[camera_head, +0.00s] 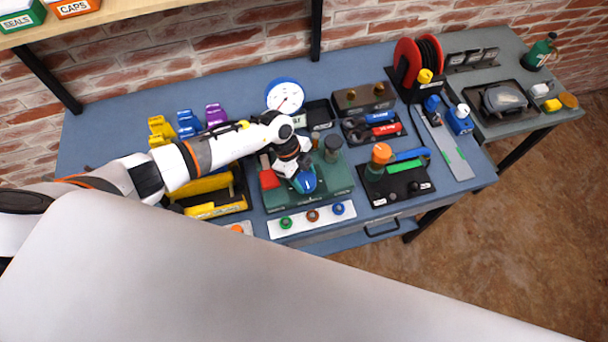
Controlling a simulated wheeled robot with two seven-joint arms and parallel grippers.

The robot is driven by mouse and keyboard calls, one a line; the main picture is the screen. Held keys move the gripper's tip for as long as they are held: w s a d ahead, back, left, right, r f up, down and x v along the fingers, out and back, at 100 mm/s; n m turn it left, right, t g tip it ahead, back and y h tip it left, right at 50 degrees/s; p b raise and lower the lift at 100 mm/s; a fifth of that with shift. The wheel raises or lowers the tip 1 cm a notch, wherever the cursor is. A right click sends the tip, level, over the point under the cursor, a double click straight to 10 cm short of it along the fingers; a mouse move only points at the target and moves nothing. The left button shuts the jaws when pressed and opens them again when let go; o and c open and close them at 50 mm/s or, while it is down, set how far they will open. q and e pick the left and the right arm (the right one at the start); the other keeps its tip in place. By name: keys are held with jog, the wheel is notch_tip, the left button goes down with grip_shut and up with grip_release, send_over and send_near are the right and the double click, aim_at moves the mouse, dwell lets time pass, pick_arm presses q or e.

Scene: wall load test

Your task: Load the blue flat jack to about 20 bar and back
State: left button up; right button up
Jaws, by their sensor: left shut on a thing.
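My left gripper (300,175) reaches down over a green unit (338,184) in the middle of the blue bench. It is shut on a blue round knob (308,184) on that unit; the fingers hide part of it. A round white gauge with a blue rim (285,95) stands behind the unit, its reading too small to tell. A red block (269,179) and a dark cylinder (332,149) are on the unit. I cannot tell which thing is the blue flat jack. My right gripper is not in view.
A white strip (346,219) with green, brown and blue rings lies in front. A black tray (422,187) with an orange-topped bottle (378,160) is to the right. A red hose reel (413,62) stands behind. Yellow, blue and purple holders (187,123) are at left.

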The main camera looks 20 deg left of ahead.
pick_arm(q)
jog(key=shift+w+m+b, duration=0.1)
jog(key=shift+m+b, duration=0.35)
jog(key=shift+m, duration=0.15)
jog(key=m+g+b, duration=0.1)
jog(key=m, duration=0.1)
jog(key=m+g+y+b, duration=0.1)
jog(key=m, duration=0.1)
jog(key=shift+w+f+b, duration=0.1)
jog(key=shift+f+b, duration=0.05)
jog(key=shift+b, duration=0.25)
jog(key=m+y+b, duration=0.1)
jog(key=m+b, duration=0.1)
jog(key=m, duration=0.1)
jog(key=m+g+b, duration=0.1)
jog(key=m+b, duration=0.2)
jog(key=shift+w+d+m+y, duration=0.1)
jog(key=shift+d+m+y, duration=0.1)
jog(key=shift+m+y, duration=0.15)
jog(key=m+y+b, duration=0.1)
jog(key=m+b, duration=0.2)
jog(key=m+y+b, duration=0.2)
jog(key=m+b, duration=0.1)
jog(key=m, duration=0.1)
jog(key=shift+d+b, duration=0.2)
jog(key=shift+b, duration=0.2)
jog(key=shift+m+y+b, duration=0.65)
jog(key=shift+m+b, duration=1.1)
jog(key=shift+m, duration=0.3)
